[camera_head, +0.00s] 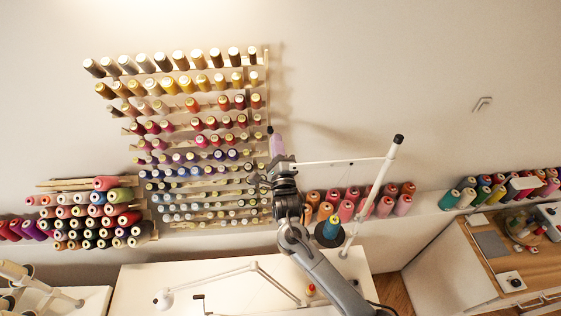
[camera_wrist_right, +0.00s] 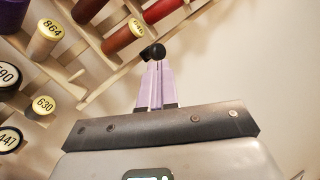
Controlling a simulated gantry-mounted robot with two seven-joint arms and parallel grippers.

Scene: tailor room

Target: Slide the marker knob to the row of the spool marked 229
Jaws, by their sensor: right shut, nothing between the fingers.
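The wall rack (camera_head: 267,70) carries rows of thread spools. The black marker knob (camera_wrist_right: 153,52) shows in the right wrist view just beyond the fingertips, near the rack's edge rail. In the head view the knob (camera_head: 270,129) is a small dark dot on the rack's right side. My right gripper (camera_head: 276,138), with pale purple fingers, is shut and empty right by the knob. Its fingertips (camera_wrist_right: 155,66) appear at or against the knob; I cannot tell whether they touch. Readable spools include 864 (camera_wrist_right: 46,32) and 630 (camera_wrist_right: 42,105). I cannot make out 229. My left gripper is out of view.
A white thread-stand pole (camera_head: 378,185) with a crossbar rises close right of my right arm. A blue spool (camera_head: 328,232) stands beside the arm. A shelf with pink and orange cones (camera_head: 346,210) lies low behind.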

